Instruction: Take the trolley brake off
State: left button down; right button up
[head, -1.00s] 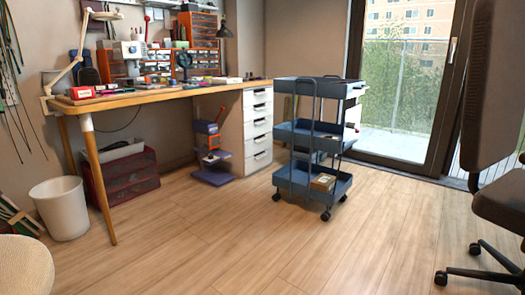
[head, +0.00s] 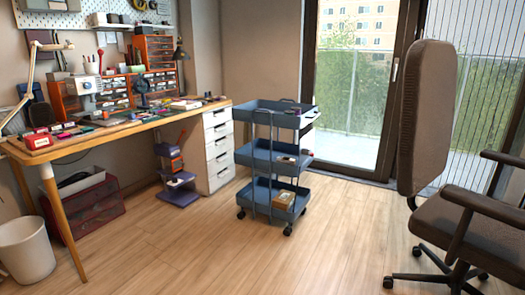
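A blue-grey three-tier trolley (head: 262,158) stands upright on the wooden floor near the middle of the head view, beside the white drawer unit. It has dark castors; a front castor (head: 287,230) and a left castor (head: 241,214) show. The brake on them is too small to make out. A small box (head: 284,199) lies in the bottom tier, and small items lie in the upper tiers. Neither of my grippers is in view.
A wooden workbench (head: 130,127) runs along the left wall, with white drawers (head: 218,150) under its right end. A white bin (head: 25,250) stands at lower left. A brown office chair (head: 485,225) stands at right. The floor (head: 190,255) before the trolley is clear.

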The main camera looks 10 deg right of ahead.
aim_at(304, 151)
jog(key=i+l+u, duration=0.15)
jog(key=i+l, duration=0.35)
jog(key=i, duration=0.3)
jog(key=i+l+u, duration=0.1)
jog(key=i+l, duration=0.5)
jog(key=i, duration=0.2)
jog(key=i+l+u, duration=0.15)
jog(key=i+l, duration=0.45)
jog(key=i, duration=0.15)
